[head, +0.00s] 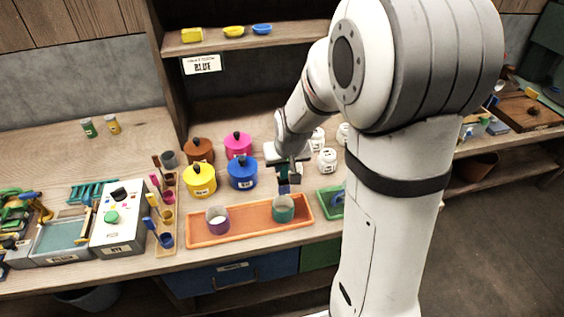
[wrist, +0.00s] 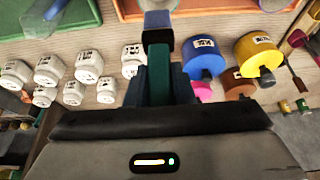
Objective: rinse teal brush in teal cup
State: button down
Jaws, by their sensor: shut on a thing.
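My gripper (head: 287,166) is shut on the teal brush (head: 284,180), which hangs tip down from it above the orange tray. In the wrist view the teal handle (wrist: 158,72) stands between my fingers, with a dark band and a bluish-grey tip beyond it. The teal cup (head: 284,210) stands upright at the right part of the tray, just below the brush in the head view. The brush looks above the cup's rim; the exact gap cannot be told. The cup is not clearly seen in the wrist view.
The orange tray (head: 248,231) also holds a purple cup (head: 217,221) with whitish contents. Blue (head: 242,173), yellow (head: 199,181), pink and brown lidded pots stand behind. White jars (head: 327,160) and a green tray (head: 330,203) are to the right. A brush rack (head: 165,215) stands left.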

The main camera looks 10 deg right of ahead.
aim_at(284, 187)
notch_tip(284, 187, down, 4)
jog(key=shift+a+r+b, duration=0.15)
jog(key=shift+r+b, duration=0.05)
jog(key=shift+b, duration=0.8)
notch_tip(284, 187, down, 7)
jog(key=b, duration=0.6)
jog(key=shift+r, duration=0.15)
jog(key=shift+r, duration=0.1)
jog(key=shift+r+p, duration=2.95)
jog(key=shift+r, duration=1.65)
jog(key=shift+r, duration=0.1)
jog(key=shift+r+p, duration=1.2)
jog(key=shift+r, duration=0.7)
